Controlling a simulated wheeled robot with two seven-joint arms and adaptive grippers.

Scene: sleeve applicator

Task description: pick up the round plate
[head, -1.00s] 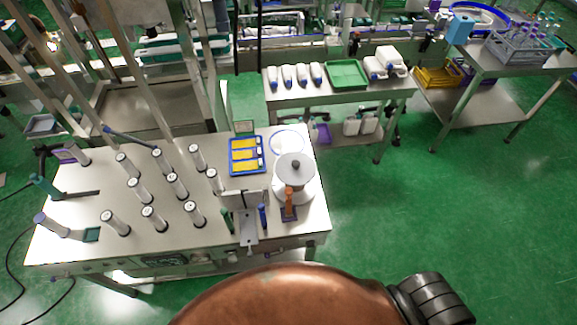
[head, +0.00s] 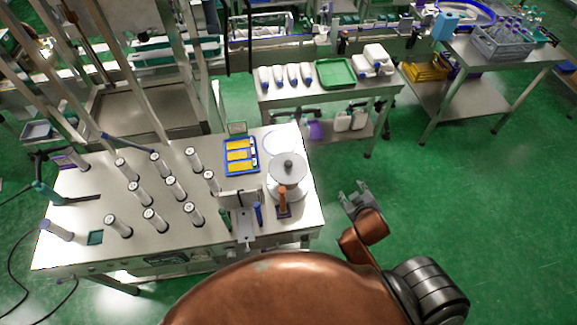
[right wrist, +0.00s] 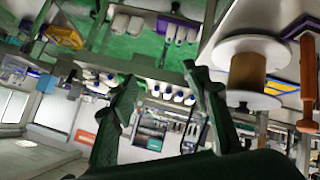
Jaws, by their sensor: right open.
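A thin, pale round plate (head: 277,143) lies flat at the back right of the near metal table, beside a blue tray. In front of it stands a spool-like device (head: 287,168) with a round grey top disc and a dark knob, which partly covers the plate's near edge. In the right wrist view the device (right wrist: 250,45) shows two pale discs around a brown core; I cannot pick out the thin plate there. My right gripper (head: 353,196) is open and empty, off the table's right edge and apart from both. Its open fingers (right wrist: 165,100) show in the wrist view. My left gripper is out of view.
The blue tray with yellow blocks (head: 242,155) sits left of the plate. An orange-handled tool (head: 283,202) stands in front of the device. Several white cylinders (head: 139,194) stand on the left of the table. The floor to the right is clear.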

